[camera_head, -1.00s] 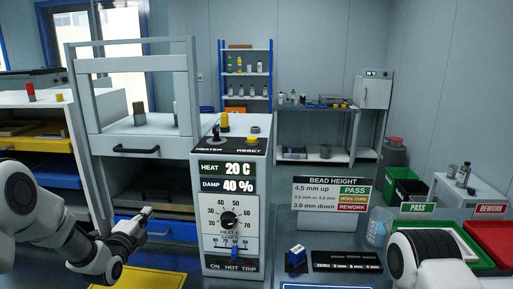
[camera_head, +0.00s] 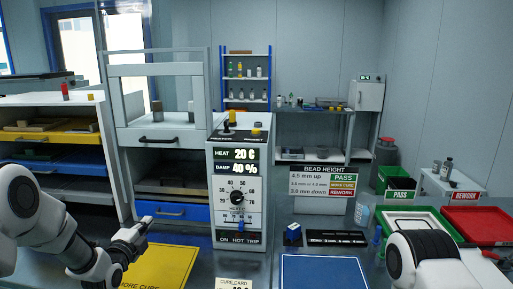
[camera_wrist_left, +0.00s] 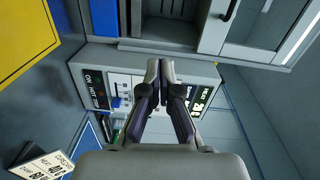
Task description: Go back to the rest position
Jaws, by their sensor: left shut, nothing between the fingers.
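My left gripper (camera_head: 147,221) is shut and empty. It points to the right in front of the cabinet's blue drawer, with a gap to the panel fixture (camera_head: 223,190). In the left wrist view its fingers (camera_wrist_left: 166,66) are together, with the panel (camera_wrist_left: 120,82) behind them, apart from it. The panel reads HEAT 20 C and DAMP 40 %, and has a black dial (camera_head: 237,198) and a small blue slider below. My right arm shows at the lower right in the head view; its gripper is not visible.
A yellow mat (camera_head: 165,268) and a blue mat (camera_head: 322,272) lie on the bench. A small blue block (camera_head: 293,235) and a black gauge strip (camera_head: 337,238) sit behind the blue mat. Green PASS (camera_head: 440,222) and red REWORK (camera_head: 480,226) trays stand at the right.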

